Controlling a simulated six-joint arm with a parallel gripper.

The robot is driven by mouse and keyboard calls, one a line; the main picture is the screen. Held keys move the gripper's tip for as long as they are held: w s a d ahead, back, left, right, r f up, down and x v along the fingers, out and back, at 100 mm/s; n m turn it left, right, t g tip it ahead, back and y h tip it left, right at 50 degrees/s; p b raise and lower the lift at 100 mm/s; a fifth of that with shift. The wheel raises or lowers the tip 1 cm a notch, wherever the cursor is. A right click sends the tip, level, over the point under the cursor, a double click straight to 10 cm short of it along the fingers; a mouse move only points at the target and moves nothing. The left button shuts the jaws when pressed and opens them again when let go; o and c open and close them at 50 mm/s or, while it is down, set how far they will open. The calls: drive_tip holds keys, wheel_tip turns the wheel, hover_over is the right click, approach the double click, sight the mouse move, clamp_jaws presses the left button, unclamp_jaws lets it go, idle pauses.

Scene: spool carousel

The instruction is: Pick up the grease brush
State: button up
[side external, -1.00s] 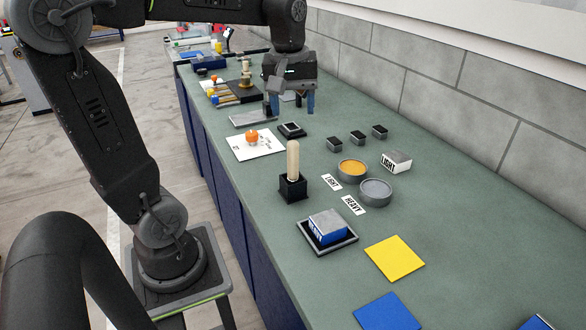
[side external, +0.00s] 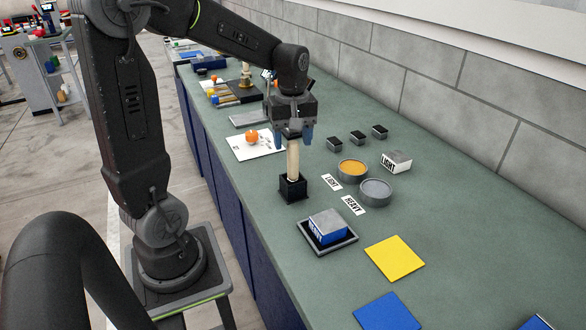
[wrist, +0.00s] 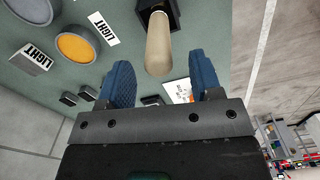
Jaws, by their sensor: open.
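The grease brush (side external: 293,160) stands upright in a black square holder (side external: 293,188), its pale wooden handle pointing up. Its bristle end is hidden inside the holder. In the wrist view the handle (wrist: 158,45) shows end-on, just beyond the fingertips and roughly between them. My gripper (side external: 293,137) is open and empty, with its blue fingers pointing down around the top of the handle in the side view. I cannot tell whether a finger touches the handle.
A tin of orange grease (side external: 352,169) and a tin of grey grease (side external: 376,190) stand right of the holder, with LIGHT (side external: 332,182) and HEAVY (side external: 352,205) labels. A HEAVY block (side external: 327,228) sits in a black tray in front. A white sheet with an orange object (side external: 252,135) lies behind.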

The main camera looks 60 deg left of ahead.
sight(293, 169)
drive_tip(key=shift+d+f, duration=0.15)
drive_tip(key=shift+f, duration=1.8)
drive_tip(key=shift+c, duration=0.4)
drive_tip(key=c, duration=0.9)
